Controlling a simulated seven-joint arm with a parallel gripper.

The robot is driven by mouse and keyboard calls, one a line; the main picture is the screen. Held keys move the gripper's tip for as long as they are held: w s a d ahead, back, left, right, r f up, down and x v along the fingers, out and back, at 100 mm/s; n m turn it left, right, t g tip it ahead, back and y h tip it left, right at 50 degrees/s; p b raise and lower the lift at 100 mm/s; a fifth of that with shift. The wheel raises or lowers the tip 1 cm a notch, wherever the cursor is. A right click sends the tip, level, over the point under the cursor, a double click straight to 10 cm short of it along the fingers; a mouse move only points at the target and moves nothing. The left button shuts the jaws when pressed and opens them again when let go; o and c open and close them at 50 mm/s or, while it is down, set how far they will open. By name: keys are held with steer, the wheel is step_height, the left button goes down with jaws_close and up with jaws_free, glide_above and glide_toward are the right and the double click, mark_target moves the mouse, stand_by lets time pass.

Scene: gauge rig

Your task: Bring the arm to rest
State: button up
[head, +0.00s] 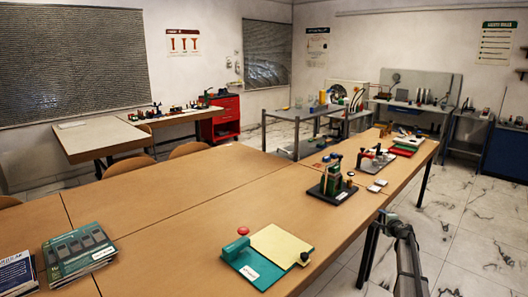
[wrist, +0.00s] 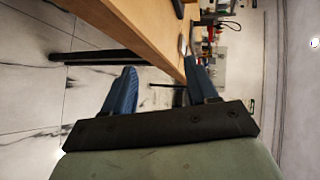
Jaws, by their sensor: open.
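My gripper (wrist: 160,78) shows in the wrist view with its two blue fingers spread wide apart. Nothing is between them. The view is tipped sideways, with the wooden table's edge (wrist: 150,42) and dark legs beyond the fingers. In the head view, a grey part of my arm is at the lower right, off the right edge of the long wooden table (head: 165,200), in front of the tiled floor. The fingers cannot be made out there.
Near the table's right side stand a green-based fixture with a yellow plate (head: 282,246), a dark gauge stand (head: 333,183) and a red-handled device (head: 375,158). Books (head: 78,248) lie at left. Open tiled floor (head: 470,235) is at right.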

steer(key=s+a+f+n+g, duration=0.1)
steer(key=s+a+f, duration=0.15)
steer(key=f, duration=0.25)
steer(key=s+a+f+n+g+y, duration=0.1)
steer(key=s+a+f, duration=0.1)
steer(key=s+f, duration=0.25)
steer(key=s+a+f+n+g, duration=0.1)
steer(key=s+a+f, duration=0.15)
steer(key=f, duration=0.35)
steer(key=s+a+f+n+g+y, duration=0.1)
steer(key=s+a+f+n+g, duration=0.2)
steer(key=s+a+f, duration=0.7)
steer(key=s+a+f+n+g+y, duration=0.2)
steer(key=s+a+f+n+g, duration=0.15)
steer(key=s+a+f, duration=0.7)
steer(key=s+a+f+n+g, duration=0.1)
steer(key=s+a+g, duration=0.15)
steer(key=s, duration=0.55)
steer(key=s+a+f+n+g, duration=0.2)
steer(key=s+a, duration=0.2)
steer(key=s, duration=0.5)
steer(key=s+a+f+n+g, duration=0.1)
steer(key=s+a+g, duration=0.15)
steer(key=s, duration=0.55)
steer(key=s+a+r+n+g+h, duration=0.1)
steer(key=s+n+g+h, duration=0.3)
steer(key=s, duration=1.8)
steer(key=shift+s+r+g, duration=0.25)
steer(key=shift+s+g, duration=0.1)
